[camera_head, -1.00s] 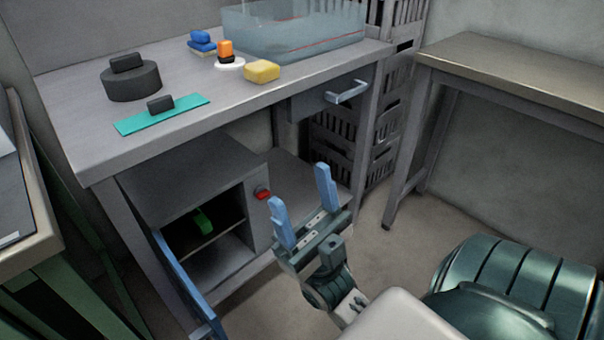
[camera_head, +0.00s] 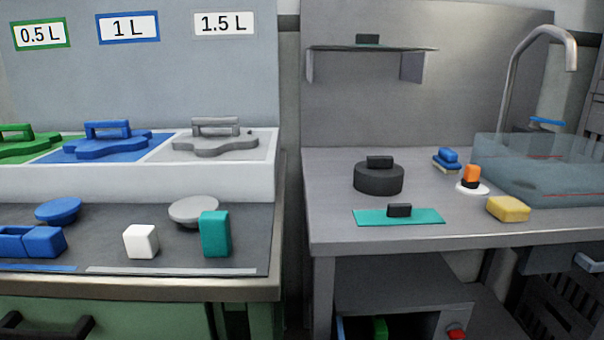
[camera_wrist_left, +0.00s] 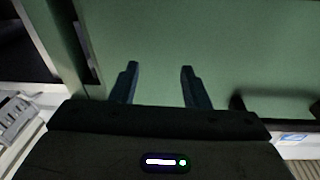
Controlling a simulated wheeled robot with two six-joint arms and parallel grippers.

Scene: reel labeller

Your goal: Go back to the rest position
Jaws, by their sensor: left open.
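My left gripper (camera_wrist_left: 158,85) shows only in the left wrist view. Its two dark blue fingers stand apart with nothing between them, in front of a plain green panel (camera_wrist_left: 200,40). Neither of my arms shows in the head view, and my right gripper is in no view.
In the head view a green-fronted counter (camera_head: 150,280) with a white tray (camera_head: 230,180) of lids stands left. A grey bench (camera_head: 330,215) stands right, carrying a black round block (camera_head: 378,178), a teal mat (camera_head: 365,217), a yellow sponge (camera_head: 508,208) and a clear basin (camera_head: 550,175). Below is an open cabinet (camera_head: 400,325).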

